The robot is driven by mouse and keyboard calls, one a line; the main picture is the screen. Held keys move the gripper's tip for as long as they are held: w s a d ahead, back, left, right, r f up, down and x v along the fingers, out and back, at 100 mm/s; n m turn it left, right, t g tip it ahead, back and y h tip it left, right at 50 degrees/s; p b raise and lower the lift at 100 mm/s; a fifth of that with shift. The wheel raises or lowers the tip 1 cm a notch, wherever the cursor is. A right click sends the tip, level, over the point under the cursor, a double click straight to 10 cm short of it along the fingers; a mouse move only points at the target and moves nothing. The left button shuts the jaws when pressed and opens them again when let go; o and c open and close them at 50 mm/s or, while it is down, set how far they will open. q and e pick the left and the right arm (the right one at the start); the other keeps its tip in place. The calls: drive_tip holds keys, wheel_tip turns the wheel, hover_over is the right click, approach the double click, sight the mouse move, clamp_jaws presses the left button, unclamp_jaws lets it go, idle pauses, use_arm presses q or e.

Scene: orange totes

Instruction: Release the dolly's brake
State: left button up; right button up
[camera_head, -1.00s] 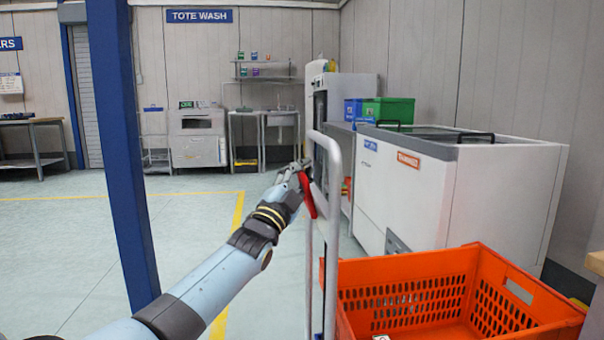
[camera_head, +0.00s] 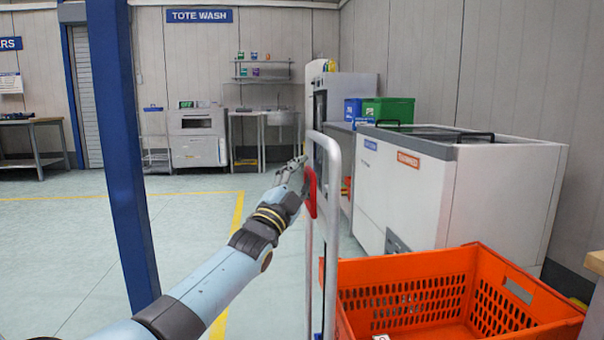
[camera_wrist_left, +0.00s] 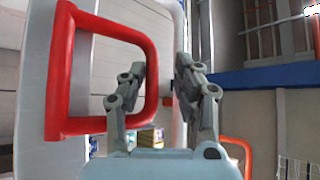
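The dolly's white tubular handle (camera_head: 333,220) stands upright in the middle of the head view. A red loop-shaped brake lever (camera_head: 311,193) sits on its left post. My left gripper (camera_head: 294,170) is beside the lever, at its upper left in that view. In the left wrist view the red lever (camera_wrist_left: 62,75) is large at left. The fingers of my left gripper (camera_wrist_left: 160,68) are apart there, one overlapping the loop and the other to its right. The loop's right bar shows between them; contact and depth are unclear. My right gripper is not in view.
An orange tote (camera_head: 405,266) sits right of the handle. A white chest-like machine (camera_head: 400,195) stands behind it. A blue post (camera_head: 125,150) rises at left. Open floor with yellow lines (camera_head: 190,240) lies between the post and the dolly.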

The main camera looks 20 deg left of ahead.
use_arm(q)
drive_tip(key=shift+r, duration=0.15)
drive_tip(key=v, duration=1.2)
